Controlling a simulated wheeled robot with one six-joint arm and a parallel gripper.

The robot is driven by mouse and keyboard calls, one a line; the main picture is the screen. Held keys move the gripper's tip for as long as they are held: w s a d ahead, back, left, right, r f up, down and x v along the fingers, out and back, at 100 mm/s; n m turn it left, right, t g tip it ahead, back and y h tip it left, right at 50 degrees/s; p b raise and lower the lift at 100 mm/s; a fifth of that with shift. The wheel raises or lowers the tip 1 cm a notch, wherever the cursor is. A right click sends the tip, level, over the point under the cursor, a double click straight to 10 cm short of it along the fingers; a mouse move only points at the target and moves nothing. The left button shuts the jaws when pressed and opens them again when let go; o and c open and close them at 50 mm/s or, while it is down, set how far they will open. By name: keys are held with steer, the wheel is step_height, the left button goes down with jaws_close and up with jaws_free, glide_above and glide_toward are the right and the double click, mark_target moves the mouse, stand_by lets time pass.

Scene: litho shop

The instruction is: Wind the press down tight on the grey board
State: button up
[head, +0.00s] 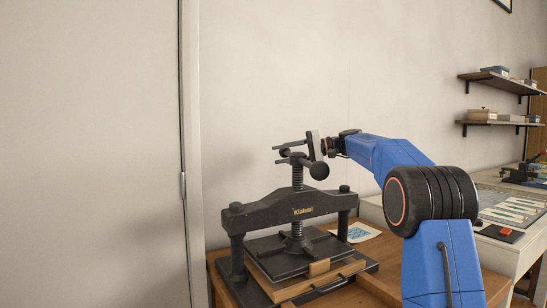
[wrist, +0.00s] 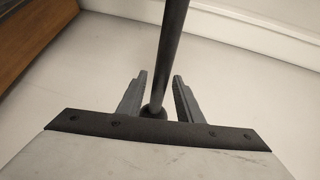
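The black screw press (head: 296,211) stands on a wooden table. Its threaded spindle (head: 297,178) rises through the crossbeam, with a handle bar and round ball knob (head: 319,170) on top. The dark platen (head: 297,248) is low, over a stack of wood-coloured boards (head: 300,284); I cannot clearly pick out the grey board. My gripper (head: 278,154) is at the handle, its fingers pointing left. In the wrist view the bar (wrist: 172,40) and a ball end (wrist: 153,111) show between the parted fingers (wrist: 159,76), with gaps on both sides.
A printed sheet (head: 357,232) lies behind the press on the table (head: 378,285). A bench (head: 497,233) with prints and tools is at the right. Two shelves with boxes (head: 482,115) hang on the right wall. A pale door (head: 90,150) and its frame are at the left.

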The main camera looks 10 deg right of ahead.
steer(key=shift+x, duration=1.7)
steer(key=shift+c, duration=0.5)
jaws_close()
steer(key=shift+d+r, duration=0.1)
